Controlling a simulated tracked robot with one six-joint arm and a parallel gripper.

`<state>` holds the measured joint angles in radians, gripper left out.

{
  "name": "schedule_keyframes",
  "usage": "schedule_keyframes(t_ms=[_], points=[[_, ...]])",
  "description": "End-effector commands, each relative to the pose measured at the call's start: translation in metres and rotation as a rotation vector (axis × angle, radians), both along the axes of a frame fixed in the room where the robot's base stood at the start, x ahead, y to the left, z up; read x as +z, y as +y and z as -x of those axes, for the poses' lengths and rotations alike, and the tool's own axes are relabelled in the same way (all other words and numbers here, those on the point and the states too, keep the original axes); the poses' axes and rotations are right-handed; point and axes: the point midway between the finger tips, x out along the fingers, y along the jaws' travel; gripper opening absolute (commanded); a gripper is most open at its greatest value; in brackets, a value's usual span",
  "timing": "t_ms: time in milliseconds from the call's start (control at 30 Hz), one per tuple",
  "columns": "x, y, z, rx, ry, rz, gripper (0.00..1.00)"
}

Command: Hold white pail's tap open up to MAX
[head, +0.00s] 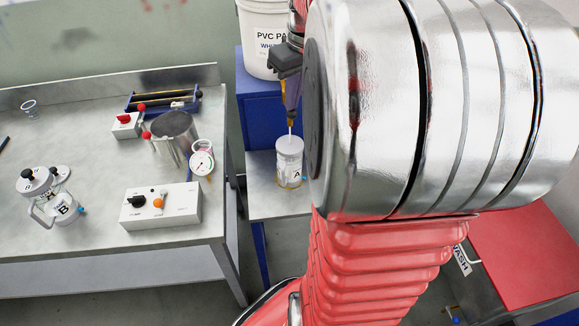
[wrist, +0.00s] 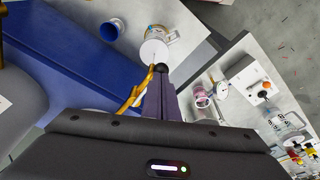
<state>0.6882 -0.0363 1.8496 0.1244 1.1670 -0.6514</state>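The white pail (head: 264,35), labelled PVC PA…, stands on a blue stand. Its brass tap (wrist: 138,92) shows beside my fingers in the wrist view. A thin white stream falls below the tap into a clear marked cup (head: 289,172) on the low shelf. The cup also shows in the wrist view (wrist: 172,36), with a white round surface at its mouth. Its markings are too small to read. My gripper (head: 291,104) is above the cup at the tap, its purple fingers (wrist: 161,78) together. I cannot tell whether they touch the lever.
A blue-lined cup (wrist: 112,30) stands on the shelf near the marked cup. The steel bench (head: 90,185) at left holds a control box (head: 175,208), a gauge (head: 202,162), a metal pot (head: 174,137) and a lidded jar (head: 62,208). My arm covers much of the right side.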

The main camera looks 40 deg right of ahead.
Motion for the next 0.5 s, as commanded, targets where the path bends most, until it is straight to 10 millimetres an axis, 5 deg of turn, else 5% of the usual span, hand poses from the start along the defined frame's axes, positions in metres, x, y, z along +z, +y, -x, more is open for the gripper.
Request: schedule_keyframes(t_ms=[500], points=[[0.04, 0.0, -0.001, 0.001, -0.002, 0.001, 0.0]])
